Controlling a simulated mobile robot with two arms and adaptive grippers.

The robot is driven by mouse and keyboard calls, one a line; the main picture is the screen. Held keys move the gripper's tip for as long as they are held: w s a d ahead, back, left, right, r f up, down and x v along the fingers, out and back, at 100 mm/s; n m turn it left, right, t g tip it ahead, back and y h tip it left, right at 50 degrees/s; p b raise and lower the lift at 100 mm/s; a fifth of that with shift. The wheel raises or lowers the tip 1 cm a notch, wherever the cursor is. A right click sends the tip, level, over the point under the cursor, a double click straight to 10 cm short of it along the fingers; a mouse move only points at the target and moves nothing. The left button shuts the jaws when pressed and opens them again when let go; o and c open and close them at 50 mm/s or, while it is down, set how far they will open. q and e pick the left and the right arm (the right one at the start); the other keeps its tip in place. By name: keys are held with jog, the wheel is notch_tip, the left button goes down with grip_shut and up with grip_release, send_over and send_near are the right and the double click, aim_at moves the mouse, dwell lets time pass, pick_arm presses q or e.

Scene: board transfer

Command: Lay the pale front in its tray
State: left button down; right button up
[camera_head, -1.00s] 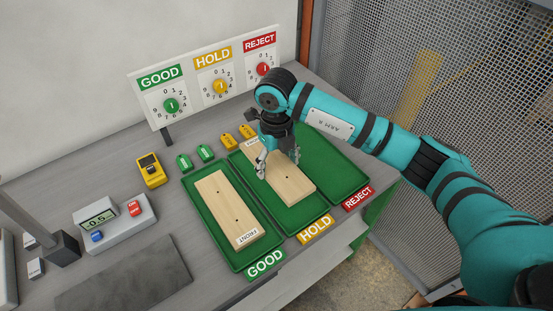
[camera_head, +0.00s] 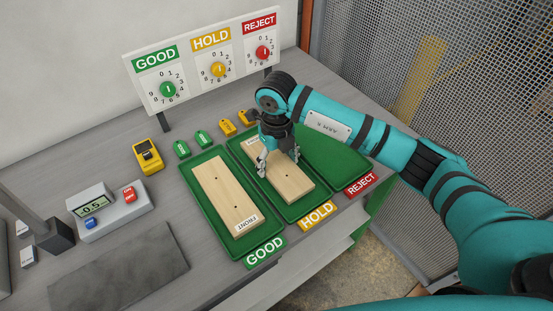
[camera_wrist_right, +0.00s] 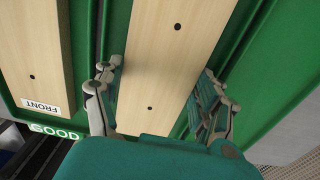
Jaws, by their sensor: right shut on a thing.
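A pale wooden front (camera_head: 293,184) with a white label at its far end, partly hidden by my gripper, is in the green HOLD tray (camera_head: 300,215); it appears to lie on the tray floor. My right gripper (camera_head: 278,160) is shut on this front, its fingers at the two long edges. The right wrist view shows the gripper (camera_wrist_right: 158,95) astride the front (camera_wrist_right: 168,55), which has dark holes. A second pale board (camera_head: 224,190), labelled FRONT at its near end, lies in the GOOD tray (camera_head: 193,185). My left gripper is not in view.
The REJECT tray (camera_head: 342,153) looks empty where it shows under my arm. Green tags (camera_head: 202,138) and yellow tags (camera_head: 227,128) lie behind the trays. A dial board (camera_head: 205,60) stands at the back. A scale (camera_head: 110,212) and grey mat (camera_head: 120,270) are at left.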

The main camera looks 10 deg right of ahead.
jog(key=shift+f+b, duration=0.35)
jog(key=shift+b, duration=0.05)
jog(key=o, duration=1.5)
jog(key=shift+r, duration=0.1)
notch_tip(320, 180, up, 12)
jog(key=shift+s, duration=0.1)
